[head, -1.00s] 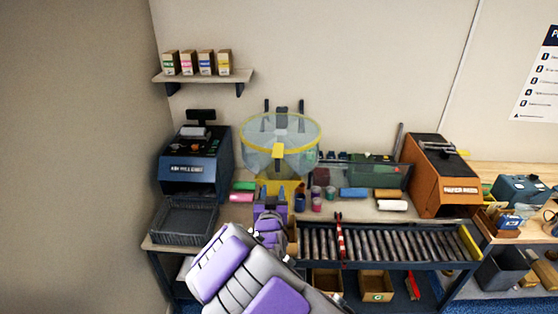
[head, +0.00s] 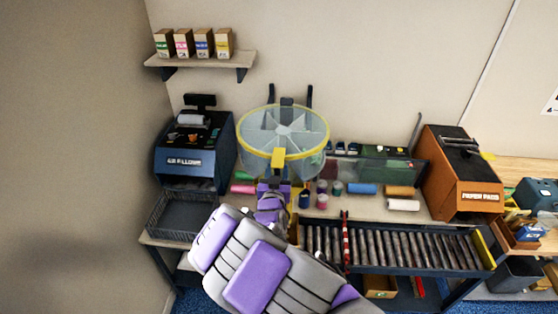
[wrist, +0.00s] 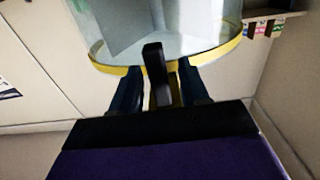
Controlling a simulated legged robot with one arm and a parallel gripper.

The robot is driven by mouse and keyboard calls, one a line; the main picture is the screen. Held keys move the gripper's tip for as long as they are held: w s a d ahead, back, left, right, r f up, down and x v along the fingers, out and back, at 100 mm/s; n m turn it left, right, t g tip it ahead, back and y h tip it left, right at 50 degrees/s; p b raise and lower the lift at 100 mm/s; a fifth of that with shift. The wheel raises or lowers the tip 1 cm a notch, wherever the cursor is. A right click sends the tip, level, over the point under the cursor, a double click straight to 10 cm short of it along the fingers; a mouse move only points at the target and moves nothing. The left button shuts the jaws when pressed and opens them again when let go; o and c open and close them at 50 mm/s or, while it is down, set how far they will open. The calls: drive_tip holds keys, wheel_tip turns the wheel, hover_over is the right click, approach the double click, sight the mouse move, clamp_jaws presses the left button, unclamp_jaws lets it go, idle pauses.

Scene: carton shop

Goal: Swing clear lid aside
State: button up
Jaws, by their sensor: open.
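The clear round lid (head: 300,132), with a yellow rim, sits on a see-through drum (head: 310,165) at the back of the bench. A yellow tab (head: 278,157) hangs at the front of its rim. My gripper (head: 275,183) is just below and in front of this tab. In the wrist view, my gripper (wrist: 159,88) is open, with its dark fingers spread. A narrow dark and yellow piece (wrist: 158,75) shows between the fingers, and the clear lid's yellow rim (wrist: 215,52) lies just beyond them. I cannot tell whether the fingers touch anything.
A blue machine (head: 195,150) and dark tray (head: 182,215) stand left. Cups (head: 321,190) and coloured rolls (head: 362,189) lie right of the drum. A roller conveyor (head: 400,245) runs along the front. An orange machine (head: 462,175) stands right. A shelf (head: 205,60) holds small boxes.

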drive_tip(key=shift+w+d, duration=0.2)
drive_tip(key=shift+d, duration=0.05)
drive_tip(key=shift+a, duration=0.1)
drive_tip(key=shift+a, duration=0.1)
drive_tip(key=shift+c, duration=0.2)
drive_tip(key=shift+a, duration=0.3)
drive_tip(key=c, duration=0.3)
drive_tip(key=shift+d, duration=0.35)
clamp_jaws()
drive_tip(key=shift+a, duration=0.15)
